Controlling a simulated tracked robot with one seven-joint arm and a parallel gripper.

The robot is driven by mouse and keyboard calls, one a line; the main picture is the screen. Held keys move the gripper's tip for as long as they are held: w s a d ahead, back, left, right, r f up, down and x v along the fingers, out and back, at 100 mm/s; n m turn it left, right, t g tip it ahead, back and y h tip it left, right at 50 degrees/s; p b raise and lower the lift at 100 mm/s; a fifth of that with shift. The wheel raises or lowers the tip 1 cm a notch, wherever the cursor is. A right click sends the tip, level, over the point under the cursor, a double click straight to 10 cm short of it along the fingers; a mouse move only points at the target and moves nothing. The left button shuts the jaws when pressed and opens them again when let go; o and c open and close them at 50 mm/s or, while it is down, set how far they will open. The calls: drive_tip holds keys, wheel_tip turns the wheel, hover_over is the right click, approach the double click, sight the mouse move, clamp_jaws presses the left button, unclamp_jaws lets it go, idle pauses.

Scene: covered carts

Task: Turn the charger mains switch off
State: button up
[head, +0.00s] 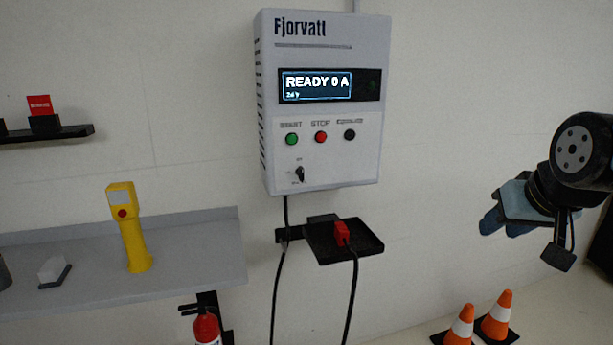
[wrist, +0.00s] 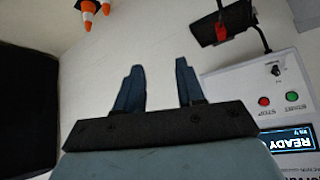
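The charger (head: 330,70) is a light grey wall box marked Fjorvatt, with a lit display reading READY 0 A. Its mains switch (head: 299,173) is a small black rotary knob at the lower left of the front panel, below the green and red buttons. The knob also shows in the wrist view (wrist: 276,71), right of the fingers; its exact setting is too small to read. My gripper (head: 490,224) is well to the right of the charger, away from the wall box. In the wrist view my gripper (wrist: 157,72) has its two fingers apart with nothing between them.
A small black tray (head: 365,246) with a red plug (head: 341,232) and cables sits below the charger. A grey shelf (head: 190,245) holds a yellow handheld device (head: 129,228). Orange cones (head: 497,315) stand at lower right. The wall between charger and gripper is clear.

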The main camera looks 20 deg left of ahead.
drive_tip(key=w+a+n+t+y, duration=0.1)
drive_tip(key=w+a+t+y, duration=0.1)
drive_tip(key=w+a, duration=0.65)
drive_tip(key=n+t+y, duration=0.4)
drive_tip(key=t+y, duration=0.2)
approach(302, 174)
drive_tip(key=x, duration=0.9)
drive_tip(key=shift+w, duration=0.25)
clamp_jaws()
